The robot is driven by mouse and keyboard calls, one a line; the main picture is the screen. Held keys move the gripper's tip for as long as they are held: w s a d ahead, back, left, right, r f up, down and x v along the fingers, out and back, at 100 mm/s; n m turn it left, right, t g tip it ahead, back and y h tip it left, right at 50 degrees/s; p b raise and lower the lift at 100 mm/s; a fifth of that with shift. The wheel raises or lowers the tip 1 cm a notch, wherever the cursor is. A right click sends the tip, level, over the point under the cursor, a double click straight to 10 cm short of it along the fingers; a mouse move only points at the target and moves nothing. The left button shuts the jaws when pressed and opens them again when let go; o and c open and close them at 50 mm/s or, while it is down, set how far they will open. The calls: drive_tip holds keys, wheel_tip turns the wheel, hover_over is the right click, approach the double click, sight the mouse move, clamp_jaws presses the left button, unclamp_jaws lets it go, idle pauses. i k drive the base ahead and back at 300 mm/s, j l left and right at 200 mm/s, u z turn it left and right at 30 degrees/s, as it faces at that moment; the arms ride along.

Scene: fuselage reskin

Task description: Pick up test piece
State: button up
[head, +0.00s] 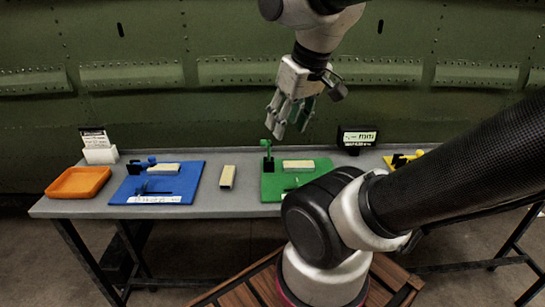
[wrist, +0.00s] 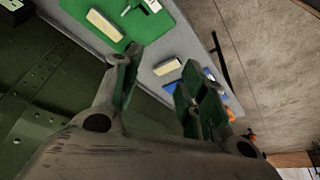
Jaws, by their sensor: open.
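Three similar pale beige blocks are in the head view, and I cannot tell by label which is the test piece. One block (head: 227,177) lies on bare grey table between two boards. One block (head: 163,169) is on the blue board (head: 185,190), and one block (head: 298,165) is on the green board (head: 270,187). My gripper (head: 288,125) is open and empty, above the table near the green board's back edge. In the wrist view, the bare-table block (wrist: 167,66) shows between the open fingers, below and apart from them. The right finger partly hides the blue board.
The grey table (head: 110,207) holds an orange tray (head: 78,182) at the left, a white sign holder (head: 100,154), a black display (head: 356,140) and a yellow board (head: 400,161) partly behind my arm. Small clamps stand on the boards. A green riveted fuselage wall (head: 220,110) rises behind.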

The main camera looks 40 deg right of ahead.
sight(304, 165)
drive_tip(key=j+z, duration=0.1)
drive_tip(key=z, duration=0.3)
drive_tip(key=j+z, duration=0.15)
drive_tip(key=z, duration=0.2)
drive_tip(key=j+z, duration=0.1)
drive_tip(key=z, duration=0.3)
